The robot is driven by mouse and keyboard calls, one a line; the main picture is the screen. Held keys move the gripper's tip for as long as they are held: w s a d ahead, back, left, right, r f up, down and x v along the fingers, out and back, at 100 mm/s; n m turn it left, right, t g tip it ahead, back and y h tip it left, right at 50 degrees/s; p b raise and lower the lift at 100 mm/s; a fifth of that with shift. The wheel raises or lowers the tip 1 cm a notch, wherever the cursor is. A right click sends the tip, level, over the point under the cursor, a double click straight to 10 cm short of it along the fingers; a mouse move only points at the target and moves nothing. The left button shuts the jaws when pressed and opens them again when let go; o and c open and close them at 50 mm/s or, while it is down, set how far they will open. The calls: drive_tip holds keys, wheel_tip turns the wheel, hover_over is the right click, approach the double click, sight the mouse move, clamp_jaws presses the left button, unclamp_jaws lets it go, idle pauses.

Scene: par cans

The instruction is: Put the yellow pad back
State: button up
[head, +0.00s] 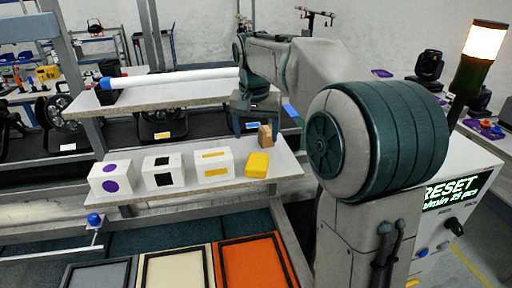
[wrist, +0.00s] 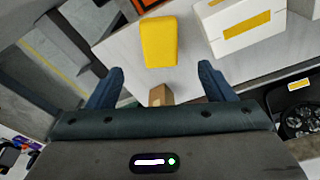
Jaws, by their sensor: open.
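The yellow pad (head: 257,164) lies on the light shelf board (head: 130,198), just right of the white box with yellow marks (head: 212,169). The wrist view shows the yellow pad (wrist: 160,42) beyond my fingertips, with the yellow-marked box (wrist: 240,24) to its right. My gripper (head: 253,130) is above the back of the board. In the wrist view my gripper (wrist: 161,72) is open, its fingers apart and not touching the pad. A small tan block (wrist: 160,95) shows between the fingers; it also shows in the head view (head: 266,136), behind the pad.
White boxes with black squares (head: 163,172) and purple dots (head: 110,178) stand left on the board. A white tube (head: 170,79) lies on the upper shelf. Grey, cream and orange framed trays (head: 255,262) are in front below. The board's front strip is clear.

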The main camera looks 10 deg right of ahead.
drive_tip(key=s+f+n+t, duration=0.1)
drive_tip(key=s+f, duration=0.4)
drive_tip(key=s, duration=0.8)
drive_tip(key=s+f+n+t, duration=0.1)
drive_tip(key=s+f+n, duration=0.2)
drive_tip(key=s, duration=0.9)
drive_tip(key=shift+s+d+f+y, duration=0.35)
drive_tip(key=shift+f+y, duration=0.05)
drive_tip(key=shift+f, duration=0.6)
